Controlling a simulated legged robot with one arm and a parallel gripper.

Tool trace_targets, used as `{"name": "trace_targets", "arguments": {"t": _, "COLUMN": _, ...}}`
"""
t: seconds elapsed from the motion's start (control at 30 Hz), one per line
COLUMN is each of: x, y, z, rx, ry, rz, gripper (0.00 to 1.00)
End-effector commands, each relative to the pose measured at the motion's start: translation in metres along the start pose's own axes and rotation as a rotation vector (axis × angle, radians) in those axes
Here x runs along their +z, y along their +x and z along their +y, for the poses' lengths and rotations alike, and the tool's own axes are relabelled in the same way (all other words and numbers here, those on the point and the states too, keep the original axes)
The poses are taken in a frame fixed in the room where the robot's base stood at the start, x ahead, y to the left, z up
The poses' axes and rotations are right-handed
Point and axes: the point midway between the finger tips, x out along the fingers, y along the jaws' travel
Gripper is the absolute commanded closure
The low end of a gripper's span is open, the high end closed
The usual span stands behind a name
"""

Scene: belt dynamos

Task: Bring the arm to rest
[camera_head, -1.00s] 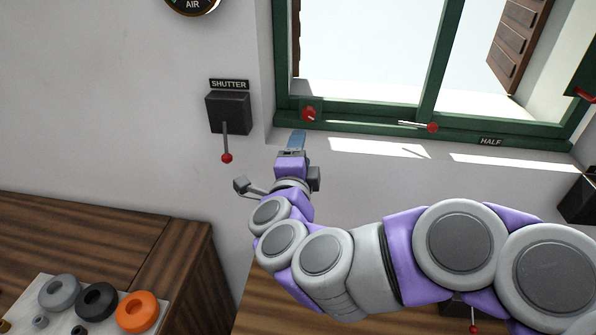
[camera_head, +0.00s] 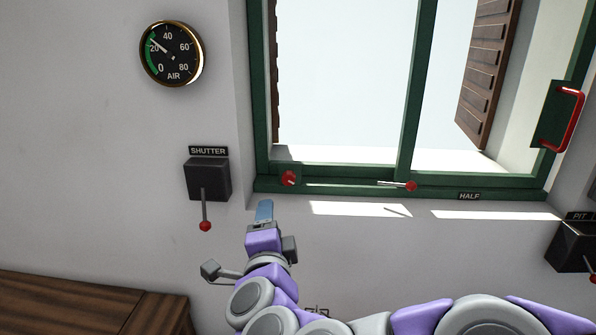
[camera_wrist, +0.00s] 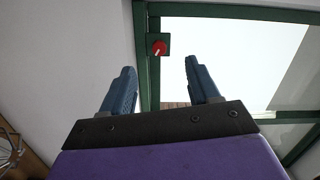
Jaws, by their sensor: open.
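My gripper (camera_head: 264,212) is raised in front of the wall just below the left corner of the green window frame. In the wrist view its two blue fingers (camera_wrist: 160,88) stand apart with nothing between them. A red knob (camera_wrist: 158,48) on the green frame shows beyond the fingers in that view. My purple and grey arm reaches in from the lower right of the head view, and its lower part is cut off by the picture edge.
The shutter lever box (camera_head: 208,180) is on the wall left of my gripper, its lever pointing down. The window (camera_head: 408,100) has a red knob (camera_head: 289,178), a red-tipped rod (camera_head: 411,186) and a red handle (camera_head: 571,118). An air gauge (camera_head: 171,53) hangs upper left. A wooden bench (camera_head: 80,305) is lower left.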

Motion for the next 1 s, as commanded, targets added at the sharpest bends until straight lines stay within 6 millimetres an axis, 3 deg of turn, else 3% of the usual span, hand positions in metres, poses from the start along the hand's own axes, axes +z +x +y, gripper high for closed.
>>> {"name": "trace_targets", "arguments": {"t": 0.13, "x": 0.014, "y": -0.004, "z": -0.008, "rx": -0.012, "ry": -0.103, "rz": -0.165, "gripper": 0.39}}
{"name": "trace_targets", "arguments": {"t": 0.27, "x": 0.029, "y": -0.016, "z": -0.004, "rx": -0.001, "ry": -0.223, "rz": -0.319, "gripper": 0.39}}
{"name": "trace_targets", "arguments": {"t": 0.43, "x": 0.041, "y": -0.039, "z": 0.02, "rx": 0.055, "ry": -0.404, "rz": -0.514, "gripper": 0.39}}
{"name": "trace_targets", "arguments": {"t": 0.57, "x": 0.038, "y": -0.062, "z": 0.049, "rx": 0.13, "ry": -0.548, "rz": -0.65, "gripper": 0.39}}
{"name": "trace_targets", "arguments": {"t": 0.77, "x": 0.016, "y": -0.108, "z": 0.109, "rx": 0.314, "ry": -0.755, "rz": -0.849, "gripper": 0.39}}
{"name": "trace_targets", "arguments": {"t": 1.0, "x": -0.044, "y": -0.185, "z": 0.179, "rx": 0.639, "ry": -0.933, "rz": -1.069, "gripper": 0.39}}
